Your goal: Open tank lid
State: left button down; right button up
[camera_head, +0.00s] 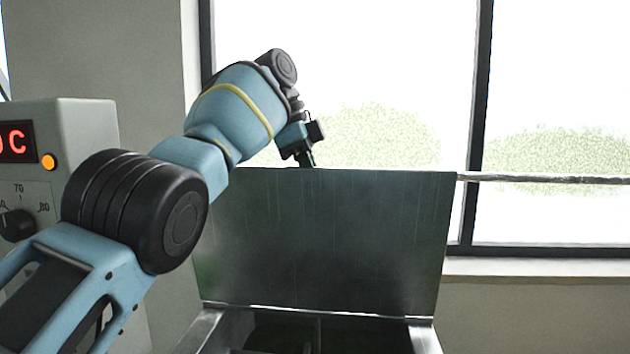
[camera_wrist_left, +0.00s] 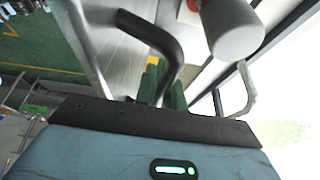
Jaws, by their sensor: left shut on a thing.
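The tank lid (camera_head: 325,240) is a flat grey metal panel. It stands raised, close to upright, above the rear of the open tank (camera_head: 428,338) in the head view. In the left wrist view, a dark bent bar (camera_wrist_left: 172,55) shows in front of the gripper housing, close to a grey metal surface (camera_wrist_left: 115,45). The exact contact is unclear. My right gripper is not in view.
A grey control box (camera_head: 85,125) with a red display and a knob stands at the left. Behind the lid are large windows (camera_head: 390,70) and a sill (camera_head: 530,267). A thin grey rail (camera_head: 540,179) runs right from the lid's upper corner.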

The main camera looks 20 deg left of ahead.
pick_arm(q)
jog(key=shift+f, duration=0.15)
jog(key=c, duration=1.5)
grip_release()
